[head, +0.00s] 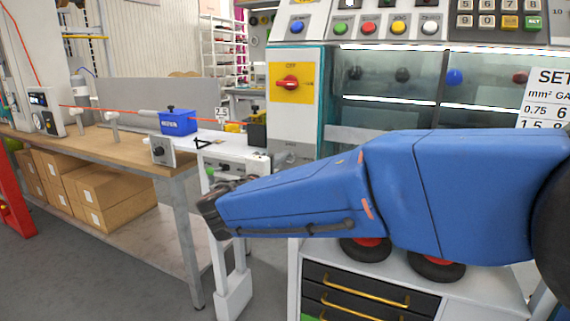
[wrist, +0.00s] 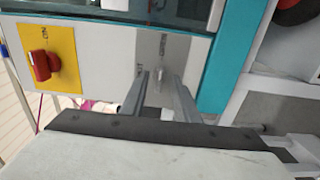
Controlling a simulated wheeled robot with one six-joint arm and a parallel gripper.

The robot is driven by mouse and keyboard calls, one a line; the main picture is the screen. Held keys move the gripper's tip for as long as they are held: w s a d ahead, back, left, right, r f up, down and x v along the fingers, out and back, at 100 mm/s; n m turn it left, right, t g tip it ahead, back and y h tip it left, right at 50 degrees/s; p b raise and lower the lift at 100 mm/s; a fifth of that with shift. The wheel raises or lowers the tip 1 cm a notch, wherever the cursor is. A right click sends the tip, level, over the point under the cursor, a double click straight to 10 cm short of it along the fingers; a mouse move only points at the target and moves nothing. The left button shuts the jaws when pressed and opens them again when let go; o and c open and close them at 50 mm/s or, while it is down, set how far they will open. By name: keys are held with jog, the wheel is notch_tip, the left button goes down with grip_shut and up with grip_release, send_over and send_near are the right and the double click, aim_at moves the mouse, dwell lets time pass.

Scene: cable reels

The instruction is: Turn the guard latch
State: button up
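In the wrist view my gripper (wrist: 160,84) points at a pale grey cabinet panel. Its two grey fingers are apart. A small silvery piece (wrist: 163,72), which looks like the guard latch, shows between the fingertips, under a small dark label. I cannot tell whether either finger touches it. In the head view the pale cabinet front (head: 296,120) stands left of the clear guard window (head: 390,98). My blue arm crosses in front of it, and I cannot make out the latch or my fingertips there.
A red rotary switch (head: 288,82) on a yellow plate sits on the same cabinet; it also shows in the wrist view (wrist: 42,66). A teal frame edge (wrist: 232,58) runs right of the panel. A workbench (head: 130,148) with a blue block (head: 178,122) stands left.

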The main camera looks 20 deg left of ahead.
jog(key=s+a, duration=0.1)
jog(key=s, duration=1.4)
jog(key=shift+s, duration=0.4)
jog(key=shift+a, duration=0.1)
jog(key=w+d+f+m+g+h, duration=0.2)
jog(key=w+d+f+g, duration=0.1)
jog(key=d, duration=1)
jog(key=w+d+f+m+g+h, duration=0.1)
jog(key=w+d+f+m+g, duration=0.15)
jog(key=d, duration=0.95)
jog(key=w+d+f+m+g+h, duration=0.2)
jog(key=w+d+g, duration=0.15)
jog(key=d, duration=0.95)
jog(key=s+d+f+m+g+y, duration=0.1)
jog(key=s+d+f+m+g, duration=0.15)
jog(key=s+d, duration=0.35)
jog(key=s+d+f+m+g+y, duration=0.1)
jog(key=s+d+f+m+g, duration=0.2)
jog(key=d, duration=0.5)
jog(key=s+d+f+m+y, duration=0.2)
jog(key=s+f, duration=0.1)
jog(key=s, duration=0.3)
jog(key=s+d+f+m+t+y, duration=0.1)
jog(key=s+d+f+m+y, duration=0.1)
jog(key=s, duration=0.4)
jog(key=shift+s+f+m+y, duration=0.15)
jog(key=shift+f+m+y, duration=0.15)
jog(key=shift+f+m, duration=0.35)
